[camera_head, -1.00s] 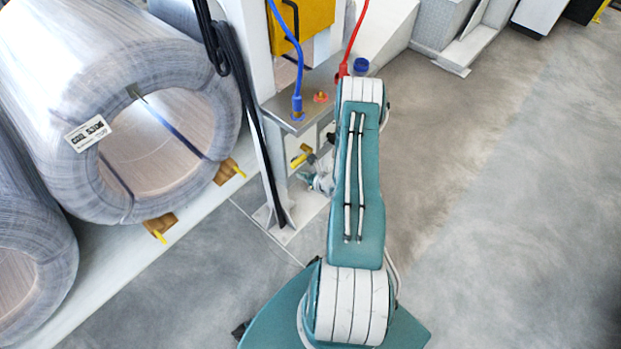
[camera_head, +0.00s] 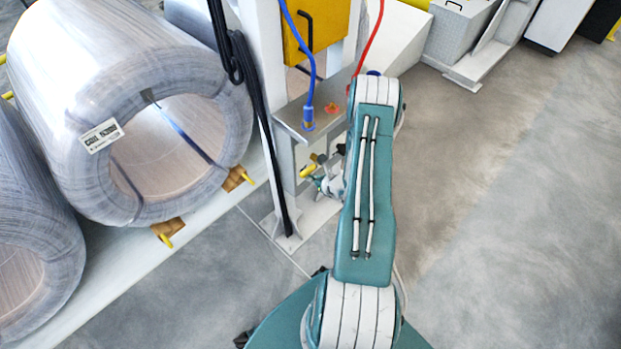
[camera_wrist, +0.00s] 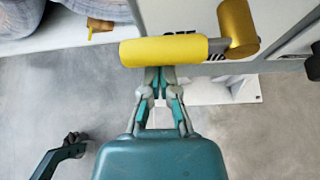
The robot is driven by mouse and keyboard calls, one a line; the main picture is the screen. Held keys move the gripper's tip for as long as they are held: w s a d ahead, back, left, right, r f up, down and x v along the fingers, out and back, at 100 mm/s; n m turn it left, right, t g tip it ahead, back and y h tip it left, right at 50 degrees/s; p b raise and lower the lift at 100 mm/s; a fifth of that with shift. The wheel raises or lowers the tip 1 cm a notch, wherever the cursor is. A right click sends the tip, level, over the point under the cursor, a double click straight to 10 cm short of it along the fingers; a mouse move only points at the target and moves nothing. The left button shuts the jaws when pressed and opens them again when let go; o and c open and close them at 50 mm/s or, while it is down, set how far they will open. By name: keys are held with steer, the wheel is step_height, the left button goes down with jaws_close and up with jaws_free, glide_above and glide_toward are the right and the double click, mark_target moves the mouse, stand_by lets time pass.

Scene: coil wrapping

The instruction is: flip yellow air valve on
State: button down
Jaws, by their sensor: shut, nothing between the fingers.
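The yellow air valve (camera_head: 308,171) is on the side of the grey post box, below the blue hose fitting. In the wrist view its yellow handle (camera_wrist: 163,51) lies sideways across the picture, joined at the right to a brass-coloured body (camera_wrist: 237,28). My gripper (camera_wrist: 159,72) is shut and empty, with its fingertips at the underside of the handle in that view, partly hidden by it. Whether they touch the handle I cannot tell. In the head view my gripper (camera_head: 318,183) shows just below the valve, partly hidden by my arm.
Large wrapped wire coils (camera_head: 130,110) lie on a white rack at the left. A blue hose (camera_head: 299,50) and a red hose (camera_head: 370,45) hang above the box. A black cable (camera_head: 262,120) runs down the post. Open grey floor (camera_head: 500,220) is at the right.

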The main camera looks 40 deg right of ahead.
mark_target(312, 168)
steer(key=shift+r+m+y, duration=0.4)
steer(key=shift+m+y, duration=0.1)
steer(key=shift+r+m+y, duration=0.8)
steer(key=r+m+y, duration=0.2)
steer(key=shift+d+r+m, duration=0.15)
steer(key=shift+d+m, duration=0.25)
steer(key=d+r+m+y, duration=0.1)
steer(key=m, duration=0.1)
steer(key=d+r+m+t+y, duration=0.1)
steer(key=m, duration=0.1)
steer(key=d+r+m+t+y, duration=0.1)
steer(key=shift+w+d+m+y, duration=0.15)
steer(key=shift+d+m+y, duration=0.15)
steer(key=shift+m+y, duration=0.1)
steer(key=shift+d, duration=0.15)
